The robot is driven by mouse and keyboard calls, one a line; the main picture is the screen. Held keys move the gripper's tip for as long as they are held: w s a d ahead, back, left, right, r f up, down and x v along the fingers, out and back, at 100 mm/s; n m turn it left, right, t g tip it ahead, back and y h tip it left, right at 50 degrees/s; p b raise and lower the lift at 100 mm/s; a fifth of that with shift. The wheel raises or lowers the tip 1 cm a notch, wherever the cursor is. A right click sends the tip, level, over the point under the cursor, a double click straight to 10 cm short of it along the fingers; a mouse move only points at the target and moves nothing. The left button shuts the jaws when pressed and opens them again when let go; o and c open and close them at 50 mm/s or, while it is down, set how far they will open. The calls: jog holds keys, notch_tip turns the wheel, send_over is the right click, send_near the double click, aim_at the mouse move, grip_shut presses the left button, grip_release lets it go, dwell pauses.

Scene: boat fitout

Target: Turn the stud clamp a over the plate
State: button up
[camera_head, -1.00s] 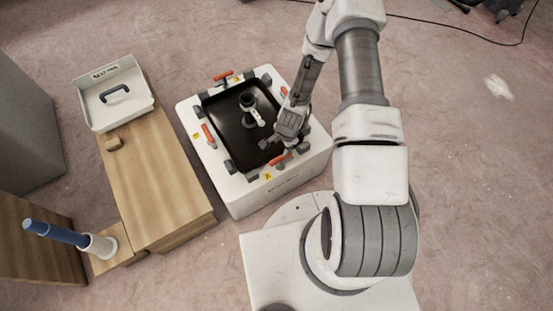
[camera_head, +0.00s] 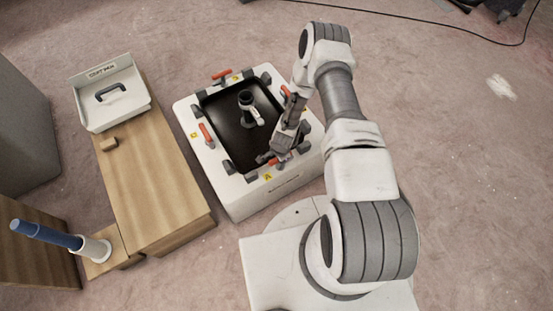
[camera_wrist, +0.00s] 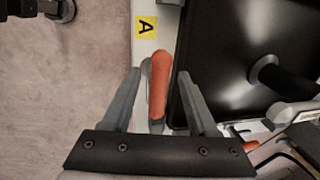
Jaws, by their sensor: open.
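Stud clamp a, with an orange handle (camera_wrist: 158,85), is by the yellow "A" label (camera_wrist: 147,26) at the plate's edge. In the wrist view its handle runs along the edge of the black plate (camera_wrist: 215,45), beside it rather than across it. My gripper (camera_wrist: 159,75) is open, with one finger on each side of the handle; I cannot tell whether they touch it. In the head view my gripper (camera_head: 270,158) is low at the front edge of the white box (camera_head: 238,200), near the "A" label, and partly hides the clamp.
Several other orange-handled clamps, such as the one at the left (camera_head: 206,133), ring the plate. A black post with a white lever (camera_head: 250,108) stands on the plate. A wooden bench (camera_head: 155,180) with a white tray (camera_head: 137,115) is to the left.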

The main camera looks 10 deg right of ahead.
grip_shut()
dwell(0.3)
dwell(0.3)
jog(key=n+b, duration=0.1)
jog(key=n, duration=0.2)
jog(key=n+b, duration=0.1)
jog(key=shift+s+d+f+n+y+b, duration=0.1)
jog(key=shift+s+d+n+y+b, duration=0.2)
jog(key=shift+n+y+b, duration=0.1)
jog(key=n, duration=0.1)
jog(key=n+b, duration=0.1)
jog(key=n, duration=0.1)
jog(key=n+g+b, duration=0.1)
jog(key=shift+s+d+y, duration=0.15)
jog(key=shift+d+y, duration=0.15)
jog(key=shift+d, duration=0.05)
jog(key=n+b, duration=0.1)
jog(key=n, duration=0.1)
jog(key=n+b, duration=0.1)
jog(key=n, duration=0.2)
jog(key=shift+d+g, duration=0.4)
jog(key=shift+d+n+g+b, duration=0.2)
jog(key=shift+n+b, duration=0.3)
jog(key=shift+n, duration=0.5)
jog(key=shift+d+n+g+b, duration=0.2)
jog(key=shift+n+b, duration=0.3)
jog(key=shift+n, duration=0.5)
